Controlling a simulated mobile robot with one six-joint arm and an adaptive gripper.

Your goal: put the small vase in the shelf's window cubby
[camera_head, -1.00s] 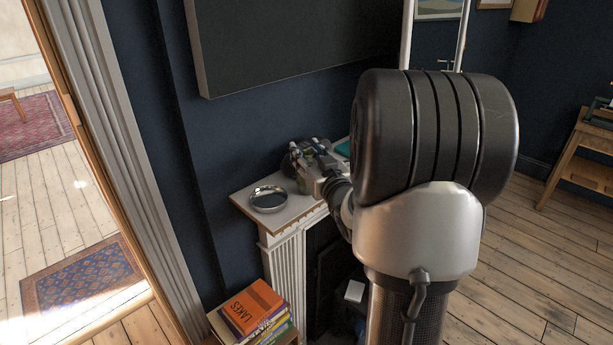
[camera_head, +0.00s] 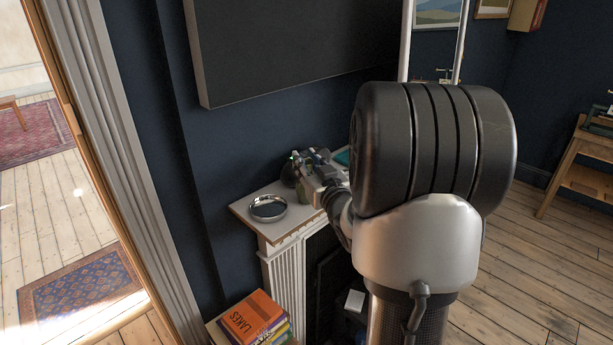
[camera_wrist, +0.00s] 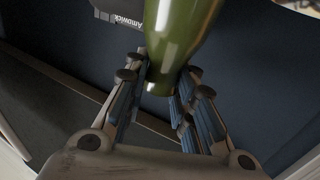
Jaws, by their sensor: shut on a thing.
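A glossy green vase (camera_wrist: 178,45) is between the fingers of my gripper (camera_wrist: 165,92) in the wrist view. The fingers are shut on its narrow end, and its upper part runs out of the picture. No window cubby can be made out; my arm hides much of the scene.
A round metal dish (camera_head: 268,208) sits on the mantel's left end. A dark panel (camera_head: 290,45) hangs above it. Several stacked books (camera_head: 255,318) stand low in front. A wooden side table (camera_head: 580,155) is at the far right.

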